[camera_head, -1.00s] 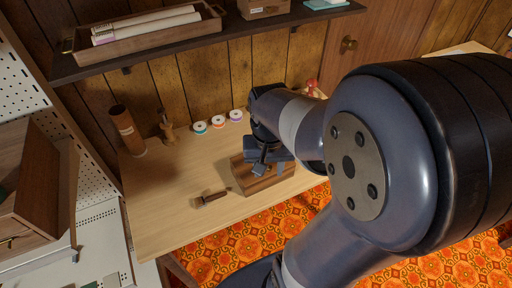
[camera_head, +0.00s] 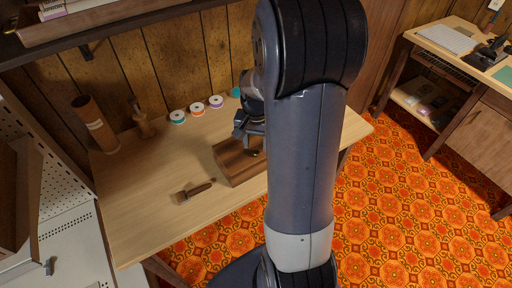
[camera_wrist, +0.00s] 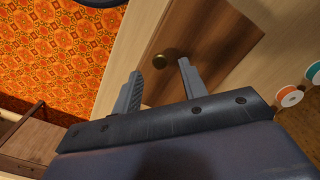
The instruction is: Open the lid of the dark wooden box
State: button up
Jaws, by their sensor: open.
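The dark wooden box (camera_head: 227,161) stands on the light wooden table, to the left of my upright arm in the head view, which hides its right part. Its lid looks shut. In the wrist view the box (camera_wrist: 215,40) shows a brown face with a small round brass knob (camera_wrist: 160,61). My gripper (camera_wrist: 158,84) is open and empty. Its two fingertips point toward the box, one to each side of the knob's line, with the knob just beyond them. In the head view my gripper (camera_head: 248,128) is over the box's back upper part.
A wooden-handled tool (camera_head: 196,191) lies on the table (camera_head: 140,215) left of the box. Several thread spools (camera_head: 197,109) line the back. A brown tube (camera_head: 95,125) stands at the back left. A shelf (camera_head: 90,40) hangs above. The table's front left is clear.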

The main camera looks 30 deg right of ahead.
jog(key=shift+f, duration=1.35)
jog(key=shift+c, duration=0.4)
grip_shut()
